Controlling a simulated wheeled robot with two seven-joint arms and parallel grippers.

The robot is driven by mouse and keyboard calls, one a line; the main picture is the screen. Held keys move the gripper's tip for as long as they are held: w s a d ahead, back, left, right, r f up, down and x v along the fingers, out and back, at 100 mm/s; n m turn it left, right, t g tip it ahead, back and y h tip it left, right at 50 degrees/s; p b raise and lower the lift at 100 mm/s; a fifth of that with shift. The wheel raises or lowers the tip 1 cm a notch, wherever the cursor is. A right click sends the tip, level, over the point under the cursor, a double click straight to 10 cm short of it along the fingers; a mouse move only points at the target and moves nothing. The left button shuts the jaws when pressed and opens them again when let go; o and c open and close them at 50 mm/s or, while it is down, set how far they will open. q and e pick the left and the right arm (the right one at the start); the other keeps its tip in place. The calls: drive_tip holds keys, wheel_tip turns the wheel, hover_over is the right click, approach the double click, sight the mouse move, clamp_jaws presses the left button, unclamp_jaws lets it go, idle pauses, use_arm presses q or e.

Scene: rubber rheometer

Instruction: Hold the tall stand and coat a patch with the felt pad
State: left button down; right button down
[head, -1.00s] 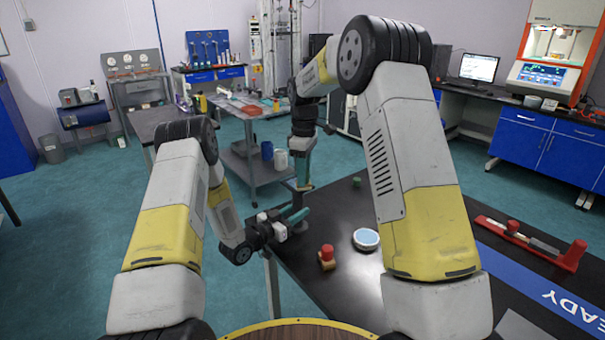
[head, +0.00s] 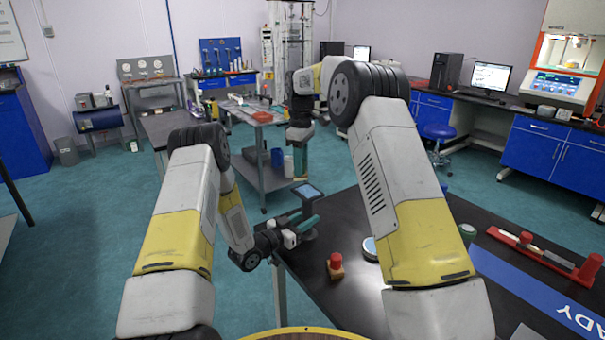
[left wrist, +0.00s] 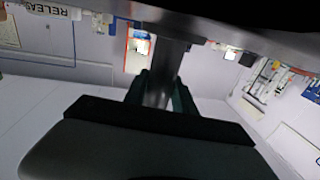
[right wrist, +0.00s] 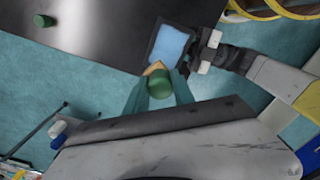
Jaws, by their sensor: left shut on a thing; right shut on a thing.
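The tall stand, with a light blue patch on its dark square top (head: 308,190), is at the table's left edge. My left gripper (head: 306,228) is shut on its dark column (left wrist: 162,80), below the top. My right gripper (head: 302,168) is above the stand, shut on the felt pad's green knob (right wrist: 158,84). Part of its wooden block (right wrist: 153,68) shows under the knob. The blue patch (right wrist: 172,44) lies just beyond the pad in the right wrist view, mostly uncovered. The pad's felt face is hidden, and I cannot tell whether it touches the top.
A grey cart (head: 262,177) stands behind.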

drive_tip(key=shift+r, duration=2.65)
use_arm(q)
drive_tip(key=c, duration=0.9)
unclamp_jaws()
drive_tip(key=shift+c, duration=0.2)
drive_tip(key=shift+a, duration=0.1)
